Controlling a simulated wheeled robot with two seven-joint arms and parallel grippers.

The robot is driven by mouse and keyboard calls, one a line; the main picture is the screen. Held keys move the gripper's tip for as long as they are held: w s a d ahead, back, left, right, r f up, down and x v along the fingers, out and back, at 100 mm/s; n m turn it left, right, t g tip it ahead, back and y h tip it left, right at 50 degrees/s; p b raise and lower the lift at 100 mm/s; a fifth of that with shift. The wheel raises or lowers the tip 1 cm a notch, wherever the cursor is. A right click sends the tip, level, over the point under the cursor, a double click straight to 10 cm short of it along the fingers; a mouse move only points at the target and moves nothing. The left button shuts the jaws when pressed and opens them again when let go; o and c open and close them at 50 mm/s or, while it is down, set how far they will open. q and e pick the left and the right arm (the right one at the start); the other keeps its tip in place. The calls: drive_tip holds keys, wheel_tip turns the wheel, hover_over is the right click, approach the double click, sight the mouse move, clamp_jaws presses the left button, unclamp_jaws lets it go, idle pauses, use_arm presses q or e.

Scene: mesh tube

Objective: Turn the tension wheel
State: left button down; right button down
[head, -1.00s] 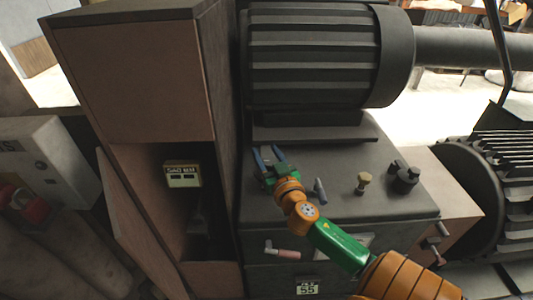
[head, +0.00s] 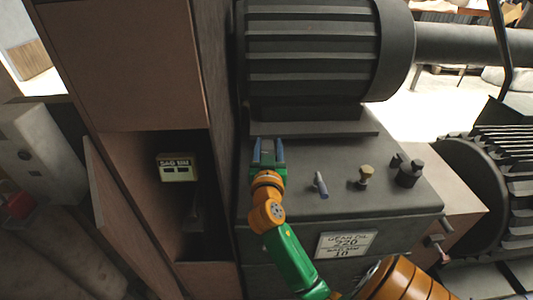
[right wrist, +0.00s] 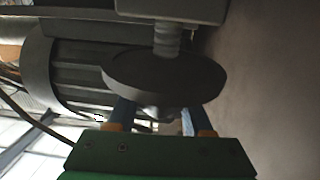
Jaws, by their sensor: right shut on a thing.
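The tension wheel (right wrist: 163,78) is a dark round disc on a threaded shaft (right wrist: 167,40), seen close up in the right wrist view. My right gripper (right wrist: 160,113) reaches up to it, with one blue finger on each side of the wheel's lower middle, and is shut on it. The fingertips are partly hidden by the disc. In the head view my right gripper (head: 267,151) is over the far left part of the grey machine housing, just below the motor's base. I cannot make out the wheel there. My left gripper is not in view.
A ribbed motor (head: 310,60) stands above the housing (head: 330,235). Small knobs, a brass one (head: 365,174) and a black one (head: 408,175), stick up to the right. A display marked SAG MM (head: 177,169) sits in the open cabinet (head: 135,150) at left.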

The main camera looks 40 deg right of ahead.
drive_tip(key=shift+s+d+f+m+g+h+b, duration=0.1)
drive_tip(key=shift+d+f+m+g+h+b, duration=0.1)
drive_tip(key=shift+m+g+h+b, duration=0.65)
drive_tip(key=shift+s+r+g+b, duration=0.15)
drive_tip(key=shift+g+b, duration=0.2)
drive_tip(key=shift+b, duration=0.2)
drive_tip(key=shift+c, duration=1.5)
unclamp_jaws()
